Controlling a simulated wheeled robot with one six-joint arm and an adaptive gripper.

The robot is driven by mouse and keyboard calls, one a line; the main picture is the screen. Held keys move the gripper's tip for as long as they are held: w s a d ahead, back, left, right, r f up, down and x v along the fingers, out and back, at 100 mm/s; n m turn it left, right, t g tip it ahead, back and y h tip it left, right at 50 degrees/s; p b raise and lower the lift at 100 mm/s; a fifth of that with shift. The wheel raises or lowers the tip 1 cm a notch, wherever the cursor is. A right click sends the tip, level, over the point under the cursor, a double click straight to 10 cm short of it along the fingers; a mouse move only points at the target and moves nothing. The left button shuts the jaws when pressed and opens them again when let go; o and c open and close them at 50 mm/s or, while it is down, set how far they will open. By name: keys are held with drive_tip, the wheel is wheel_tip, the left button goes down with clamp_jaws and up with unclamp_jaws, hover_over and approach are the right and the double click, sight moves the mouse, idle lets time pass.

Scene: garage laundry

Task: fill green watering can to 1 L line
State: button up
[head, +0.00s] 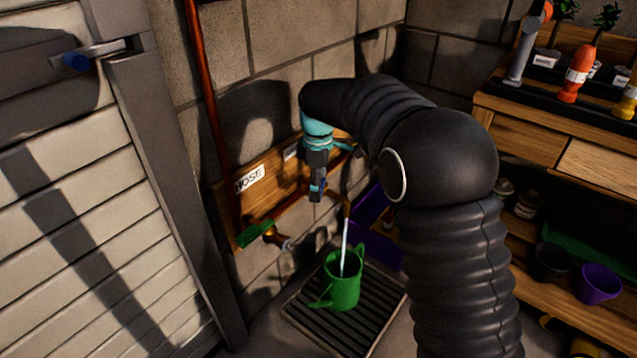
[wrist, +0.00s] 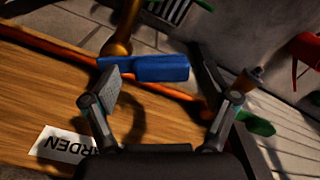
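The green watering can (head: 343,282) stands upright on the floor grate (head: 377,318). A thin pale water stream (head: 345,240) falls from a copper spout (head: 347,206) into its top. The water level and 1 L line cannot be made out. My gripper (head: 317,188) is at the wooden tap board, above and left of the can. In the wrist view, its fingers (wrist: 158,72) are apart, with a blue tap handle (wrist: 165,67) across the gap near the fingertips. The left finger overlaps the handle's end; contact cannot be told. A partly hidden label (wrist: 66,144) reads "ARDEN" upside down.
A green-handled tap (head: 255,234) sits below the HOSE label (head: 249,179), left of my gripper. A purple bin (head: 372,222) stands behind the can. A wooden shelf unit (head: 560,140) with bottles and pots is at right. A slatted door (head: 90,230) is at left.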

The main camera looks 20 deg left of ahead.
drive_tip(key=shift+r, duration=0.15)
wheel_tip(320, 180, up, 12)
idle(0.5)
